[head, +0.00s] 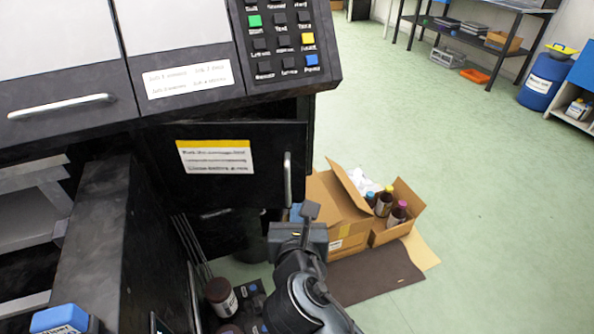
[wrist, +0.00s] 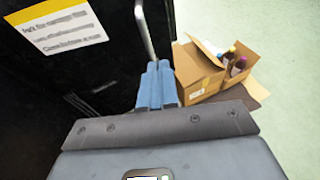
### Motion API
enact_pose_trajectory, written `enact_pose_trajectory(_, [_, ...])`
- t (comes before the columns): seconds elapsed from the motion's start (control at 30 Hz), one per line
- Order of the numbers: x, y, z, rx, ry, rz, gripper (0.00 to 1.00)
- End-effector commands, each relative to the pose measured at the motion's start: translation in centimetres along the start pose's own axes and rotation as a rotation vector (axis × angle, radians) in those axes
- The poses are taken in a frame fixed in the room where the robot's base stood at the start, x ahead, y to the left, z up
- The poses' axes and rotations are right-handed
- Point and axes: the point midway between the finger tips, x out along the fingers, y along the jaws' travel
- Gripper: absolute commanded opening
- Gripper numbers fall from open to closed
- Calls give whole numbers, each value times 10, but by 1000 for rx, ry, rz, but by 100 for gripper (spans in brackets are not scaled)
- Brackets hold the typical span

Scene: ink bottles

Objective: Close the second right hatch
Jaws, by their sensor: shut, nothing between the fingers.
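The hatch (head: 235,185) is a black door with a yellow-and-white label and a metal bar handle (head: 287,178) near its right edge. It hangs below the keypad panel and appears to stand ajar, but the exact angle is unclear. In the wrist view the hatch (wrist: 75,75) fills the left side, with its handle (wrist: 145,32) just ahead of the fingers. My gripper (head: 305,212) is at the lower right corner of the hatch. Its blue fingers are shut together and empty in the wrist view (wrist: 157,68). I cannot tell whether they touch the handle or the door.
Open cardboard boxes (head: 335,212) with bottles stand on the floor to the right, over a brown mat (head: 375,275). Dark-capped bottles (head: 221,297) stand below the hatch. A blue drum (head: 545,80) and shelving are far right. The green floor between is clear.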

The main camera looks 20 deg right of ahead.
Motion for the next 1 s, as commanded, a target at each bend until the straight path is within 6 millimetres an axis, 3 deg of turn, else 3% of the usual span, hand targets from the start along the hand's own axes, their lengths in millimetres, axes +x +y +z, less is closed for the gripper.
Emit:
enact_pose_trajectory(0.17, [13,-2,1,-2,-6,-2,0])
enact_pose_trajectory(0.7, [112,-1,6,0,-4,-2,0])
enact_pose_trajectory(1.0, [136,-1,12,-1,-3,0,0])
